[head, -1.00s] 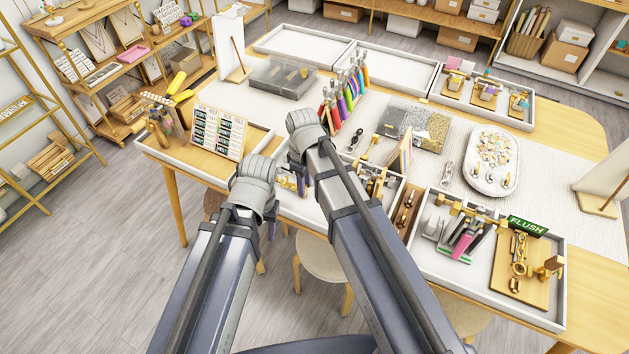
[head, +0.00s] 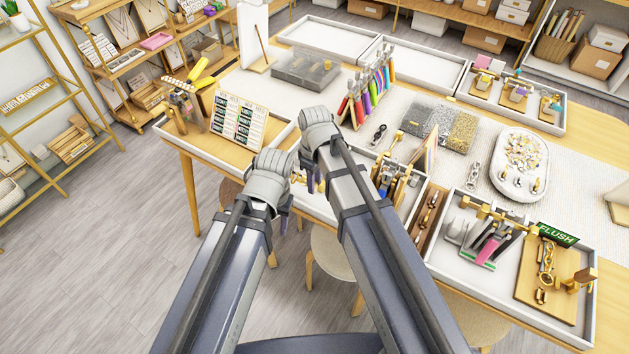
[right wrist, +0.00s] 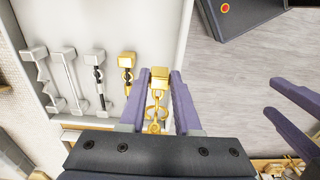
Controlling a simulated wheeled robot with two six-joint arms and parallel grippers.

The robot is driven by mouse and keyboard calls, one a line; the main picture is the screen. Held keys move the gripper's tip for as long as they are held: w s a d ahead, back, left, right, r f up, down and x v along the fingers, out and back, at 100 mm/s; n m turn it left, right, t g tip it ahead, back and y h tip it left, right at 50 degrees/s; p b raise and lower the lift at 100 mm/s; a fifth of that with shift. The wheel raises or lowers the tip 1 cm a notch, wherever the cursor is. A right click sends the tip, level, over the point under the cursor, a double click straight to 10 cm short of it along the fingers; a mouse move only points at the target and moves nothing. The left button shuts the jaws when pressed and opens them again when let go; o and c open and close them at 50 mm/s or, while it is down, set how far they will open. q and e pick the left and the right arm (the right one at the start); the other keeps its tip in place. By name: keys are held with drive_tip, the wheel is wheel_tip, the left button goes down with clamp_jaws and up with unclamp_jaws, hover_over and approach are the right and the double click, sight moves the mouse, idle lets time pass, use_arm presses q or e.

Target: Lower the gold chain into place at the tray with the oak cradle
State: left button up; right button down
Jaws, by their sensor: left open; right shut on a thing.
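My right gripper (right wrist: 159,92) is shut on the gold chain (right wrist: 157,105), with a gold block at its top between the purple fingers. In the head view my right gripper (head: 311,178) is over the table's front edge, and the chain cannot be made out. My left gripper (head: 287,207) is open beside it, lower left; its purple fingers also show in the right wrist view (right wrist: 294,112). A white tray (right wrist: 172,22) with a row of silver, black and gold chains lies left of the held chain. I cannot tell which piece is the oak cradle.
A front-right white tray (head: 577,335) holds an oak board (head: 530,280) with gold pieces, beside a green FLUSH sign (head: 557,234). A card display (head: 239,124) stands at left, and colourful pliers (head: 371,88) stand behind my grippers. Two empty trays (head: 410,68) are at the back.

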drive_tip(key=shift+f+b, duration=0.35)
drive_tip(key=shift+f, duration=0.25)
drive_tip(key=shift+f, duration=0.15)
drive_tip(key=shift+f+b, duration=0.55)
drive_tip(key=shift+b, duration=0.15)
drive_tip(key=shift+f+b, duration=1.5)
idle(2.7)
drive_tip(key=c, duration=0.5)
unclamp_jaws()
drive_tip(key=shift+c, duration=0.2)
drive_tip(key=shift+s, duration=0.15)
drive_tip(key=shift+r, duration=0.1)
